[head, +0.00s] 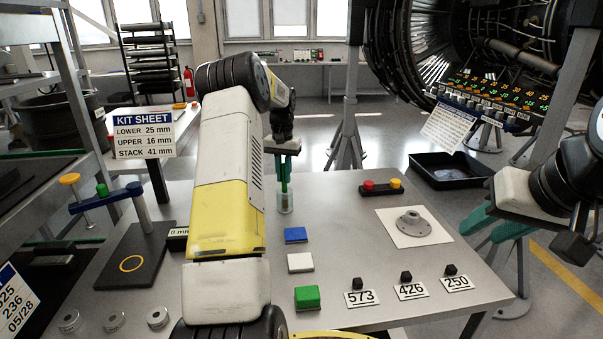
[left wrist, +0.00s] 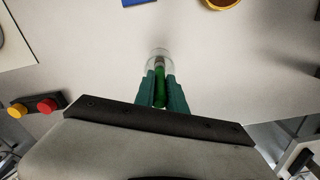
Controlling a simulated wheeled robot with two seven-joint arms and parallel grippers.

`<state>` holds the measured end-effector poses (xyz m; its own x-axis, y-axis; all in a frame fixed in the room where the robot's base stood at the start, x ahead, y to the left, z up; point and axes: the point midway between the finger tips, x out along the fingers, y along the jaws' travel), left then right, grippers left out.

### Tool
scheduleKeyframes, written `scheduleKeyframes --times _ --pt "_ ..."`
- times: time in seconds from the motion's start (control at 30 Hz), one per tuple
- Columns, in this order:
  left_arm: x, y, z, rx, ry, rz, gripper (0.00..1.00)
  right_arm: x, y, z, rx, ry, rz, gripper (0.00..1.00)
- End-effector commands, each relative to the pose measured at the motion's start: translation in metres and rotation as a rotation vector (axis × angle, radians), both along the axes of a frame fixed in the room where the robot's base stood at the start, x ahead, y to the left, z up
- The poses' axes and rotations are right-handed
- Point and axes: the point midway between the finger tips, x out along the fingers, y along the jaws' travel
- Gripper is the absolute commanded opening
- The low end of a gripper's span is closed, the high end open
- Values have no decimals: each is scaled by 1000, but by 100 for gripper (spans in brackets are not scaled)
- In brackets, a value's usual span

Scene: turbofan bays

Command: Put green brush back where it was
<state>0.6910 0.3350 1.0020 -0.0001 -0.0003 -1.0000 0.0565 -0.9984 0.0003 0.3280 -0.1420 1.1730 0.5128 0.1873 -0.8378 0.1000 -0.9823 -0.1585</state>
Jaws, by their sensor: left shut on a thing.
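My left gripper (head: 284,178) is shut on the green brush (head: 284,187), which it holds upright. The brush's lower end is at a small clear cup (head: 286,207) on the grey table and appears to be inside it. In the left wrist view the brush (left wrist: 160,92) is between the teal fingers (left wrist: 161,92), with the cup's clear rim (left wrist: 158,54) around its far end. I cannot tell whether the brush touches the cup's bottom. My right gripper (head: 497,225) is at the right table edge, its teal fingers apart and empty.
Blue (head: 296,235), white (head: 301,262) and green (head: 307,297) blocks lie in front of the cup. Number cards (head: 411,291) line the front.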

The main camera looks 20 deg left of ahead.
Motion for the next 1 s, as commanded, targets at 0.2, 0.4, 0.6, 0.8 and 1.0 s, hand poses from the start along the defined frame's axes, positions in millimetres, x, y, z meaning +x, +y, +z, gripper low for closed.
scheduleKeyframes --times 0.2,0.4,0.6,0.8,1.0 --pt "0 0 -3 0 0 0 27 0 0 0 0 0 0 36" --pt "0 0 -3 0 1 0 37 0 0 0 0 0 0 36" --pt "0 0 -1 0 0 0 37 0 0 0 0 0 0 36" --pt "1 0 25 2 -4 0 37 0 0 0 0 0 0 36" --pt "1 0 69 1 -4 1 37 0 0 0 0 0 0 36"
